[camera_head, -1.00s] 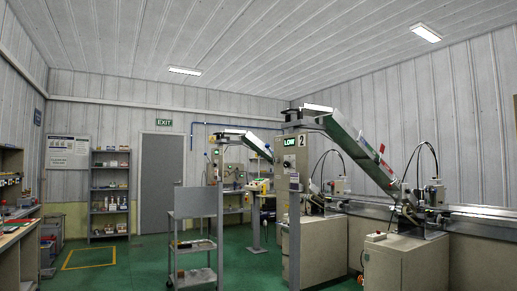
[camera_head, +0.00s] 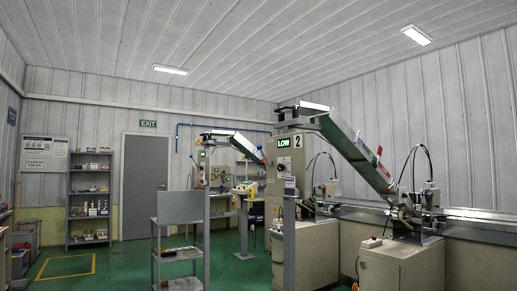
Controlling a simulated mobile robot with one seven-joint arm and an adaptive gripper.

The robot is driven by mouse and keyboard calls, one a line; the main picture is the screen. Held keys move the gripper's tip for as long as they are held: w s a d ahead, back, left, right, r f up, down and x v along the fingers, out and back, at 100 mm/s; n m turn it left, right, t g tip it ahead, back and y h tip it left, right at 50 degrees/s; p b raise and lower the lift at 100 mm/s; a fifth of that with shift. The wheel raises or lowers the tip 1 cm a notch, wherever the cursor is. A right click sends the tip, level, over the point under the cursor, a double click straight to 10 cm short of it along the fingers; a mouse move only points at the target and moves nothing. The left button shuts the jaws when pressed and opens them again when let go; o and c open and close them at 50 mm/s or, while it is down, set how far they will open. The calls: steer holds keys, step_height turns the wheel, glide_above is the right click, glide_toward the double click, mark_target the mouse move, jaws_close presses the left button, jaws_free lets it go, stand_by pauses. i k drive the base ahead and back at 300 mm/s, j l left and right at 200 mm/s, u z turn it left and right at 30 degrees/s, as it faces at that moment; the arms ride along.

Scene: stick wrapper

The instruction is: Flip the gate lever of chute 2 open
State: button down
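Chute 2 (camera_head: 352,148) slopes down to the right from a tall grey cabinet (camera_head: 284,168). The cabinet bears a number 2 plate (camera_head: 297,141) and a green LOW sign (camera_head: 284,142). A small red part (camera_head: 379,151) stands up on the lower half of the chute, with a white and red patch by it. I cannot tell whether this red part is the gate lever, nor its position. The chute's lower end meets a wrapping machine (camera_head: 412,208). My gripper is not in view.
A grey cart (camera_head: 178,208) stands left of the cabinet, and a thin grey post (camera_head: 289,240) stands in front of it. A pale machine base (camera_head: 402,265) fills the lower right. Another chute (camera_head: 245,146) is further back. Green floor (camera_head: 120,262) is open at left.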

mark_target(260, 147)
steer(key=i+j+u, duration=0.1)
steer(key=i+j, duration=0.15)
steer(key=i, duration=0.75)
steer(key=i+j+u, duration=0.1)
steer(key=i, duration=0.9)
steer(key=i+j, duration=0.25)
steer(key=i, duration=0.75)
steer(key=j+u, duration=0.05)
